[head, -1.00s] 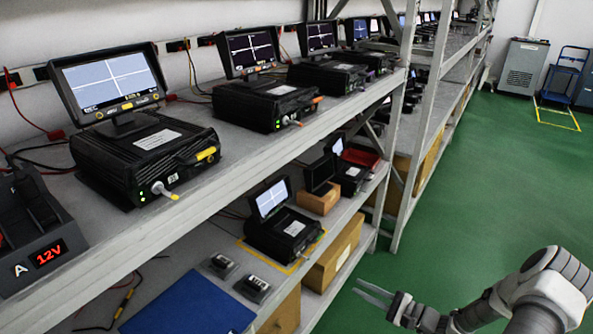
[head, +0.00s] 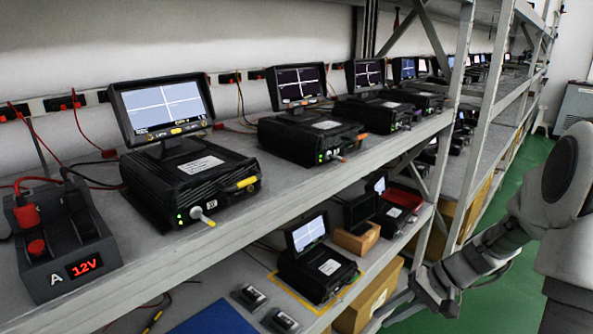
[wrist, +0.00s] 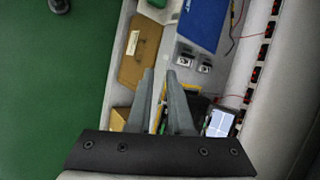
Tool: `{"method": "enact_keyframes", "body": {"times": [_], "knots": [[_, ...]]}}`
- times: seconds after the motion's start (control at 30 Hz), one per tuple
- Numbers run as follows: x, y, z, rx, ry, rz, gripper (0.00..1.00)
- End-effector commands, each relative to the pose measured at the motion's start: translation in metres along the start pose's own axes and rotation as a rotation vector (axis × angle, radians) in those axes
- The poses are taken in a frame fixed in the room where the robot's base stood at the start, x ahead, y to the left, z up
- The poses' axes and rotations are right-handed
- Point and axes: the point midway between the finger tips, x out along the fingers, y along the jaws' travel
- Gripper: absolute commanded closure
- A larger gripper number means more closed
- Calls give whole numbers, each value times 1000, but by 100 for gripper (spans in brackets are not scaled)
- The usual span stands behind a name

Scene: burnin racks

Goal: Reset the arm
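My arm shows at the right of the head view, with my gripper (head: 392,306) low beside the lower shelf's front edge. In the wrist view, my gripper (wrist: 159,76) has its two fingers apart, with nothing held between them. The fingers point toward the rack. Whether they touch anything there cannot be told, but no contact shows.
The upper shelf (head: 330,190) holds several black units with screens and a 12V supply (head: 62,240). The lower shelf carries a unit with a screen (head: 318,270), a blue mat (head: 212,318) and boxes. Green floor (wrist: 50,100) lies open beside the rack.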

Motion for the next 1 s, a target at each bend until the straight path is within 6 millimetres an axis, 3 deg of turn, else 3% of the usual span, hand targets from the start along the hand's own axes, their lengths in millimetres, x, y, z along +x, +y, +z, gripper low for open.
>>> {"method": "enact_keyframes", "body": {"times": [0.6, 1.0], "knots": [[-82, -73, 93, -489, 297, 464, 81], [-124, -94, 171, -672, 510, 566, 81]]}}
